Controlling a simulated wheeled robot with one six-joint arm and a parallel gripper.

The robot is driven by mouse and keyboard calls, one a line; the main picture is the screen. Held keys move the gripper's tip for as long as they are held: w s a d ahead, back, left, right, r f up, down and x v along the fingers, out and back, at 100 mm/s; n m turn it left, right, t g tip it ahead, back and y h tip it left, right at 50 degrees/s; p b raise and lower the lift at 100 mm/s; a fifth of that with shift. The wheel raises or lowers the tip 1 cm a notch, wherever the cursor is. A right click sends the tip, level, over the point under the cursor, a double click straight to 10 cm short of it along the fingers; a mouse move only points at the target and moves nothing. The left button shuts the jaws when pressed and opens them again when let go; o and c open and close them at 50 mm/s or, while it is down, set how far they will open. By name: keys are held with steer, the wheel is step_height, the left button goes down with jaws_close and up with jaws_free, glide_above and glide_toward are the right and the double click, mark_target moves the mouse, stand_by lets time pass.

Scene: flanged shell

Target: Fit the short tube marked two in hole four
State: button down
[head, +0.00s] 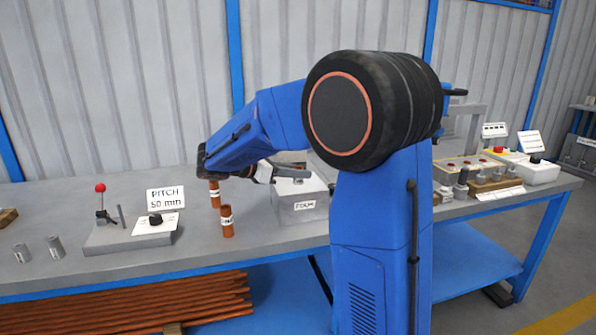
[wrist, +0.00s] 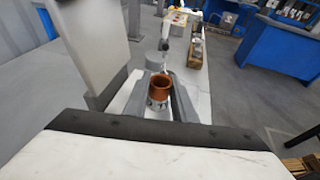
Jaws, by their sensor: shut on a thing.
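My gripper (wrist: 162,88) is shut on a short copper-coloured tube (wrist: 160,86), seen in the wrist view between the two grey fingers. Its open top faces up, and a pale label with dark marks shows on its side, too small to read. My gripper hides most of the box top there, and I cannot make out a hole. Two other labelled copper tubes stand on the bench, one under my forearm (head: 214,196) and one nearer (head: 227,222).
A yellow panel (head: 462,165) and a wooden block with metal parts (head: 495,183) stand right. Long copper tubes (head: 130,305) lie below.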

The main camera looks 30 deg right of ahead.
steer(key=shift+f, duration=0.8)
steer(key=c, duration=1.4)
jaws_free()
steer(key=v, duration=1.7)
steer(key=shift+a, duration=0.25)
steer(key=shift+d+r, duration=0.1)
